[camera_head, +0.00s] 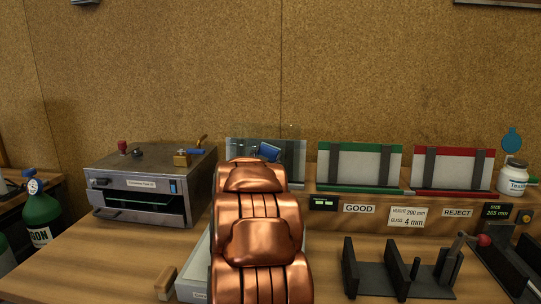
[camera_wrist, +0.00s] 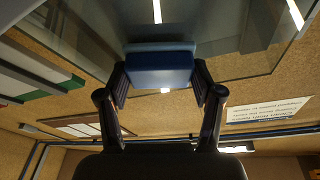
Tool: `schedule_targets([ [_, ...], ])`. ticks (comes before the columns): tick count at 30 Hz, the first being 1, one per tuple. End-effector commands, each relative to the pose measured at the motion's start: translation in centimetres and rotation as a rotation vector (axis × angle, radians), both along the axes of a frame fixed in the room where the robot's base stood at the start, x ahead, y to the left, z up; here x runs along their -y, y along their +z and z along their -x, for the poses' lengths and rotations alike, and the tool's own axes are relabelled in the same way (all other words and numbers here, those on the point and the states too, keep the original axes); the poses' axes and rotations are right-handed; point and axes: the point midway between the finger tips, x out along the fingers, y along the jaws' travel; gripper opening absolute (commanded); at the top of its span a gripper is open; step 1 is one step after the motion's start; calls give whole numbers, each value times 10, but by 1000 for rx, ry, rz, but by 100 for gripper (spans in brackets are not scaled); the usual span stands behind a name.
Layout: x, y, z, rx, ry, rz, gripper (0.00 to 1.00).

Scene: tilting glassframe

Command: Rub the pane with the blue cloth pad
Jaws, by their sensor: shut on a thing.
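The blue cloth pad (camera_wrist: 161,66) is held between the two black fingers of my gripper (camera_wrist: 161,85) in the wrist view. In the head view the pad (camera_head: 268,151) shows as a small tilted blue block just above my copper arm. The clear glass pane (camera_head: 292,153) stands upright behind the pad at the back of the bench. In the wrist view the pane (camera_wrist: 240,55) fills the top, with the pad in front of it. I cannot tell whether the pad touches the glass. My arm hides the gripper and the pane's lower part in the head view.
A metal oven-like box (camera_head: 150,183) stands left of the pane. Green-framed (camera_head: 358,165) and red-framed (camera_head: 452,170) racks stand to its right, then a white bottle (camera_head: 513,177). A black slotted fixture (camera_head: 402,272) sits at front right. The bench's front left is mostly clear.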

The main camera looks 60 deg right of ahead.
Motion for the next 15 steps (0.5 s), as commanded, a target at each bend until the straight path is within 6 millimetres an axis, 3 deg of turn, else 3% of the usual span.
schedule_targets([
  [15, -12, 2, -33, 1, 1, -1, 28],
])
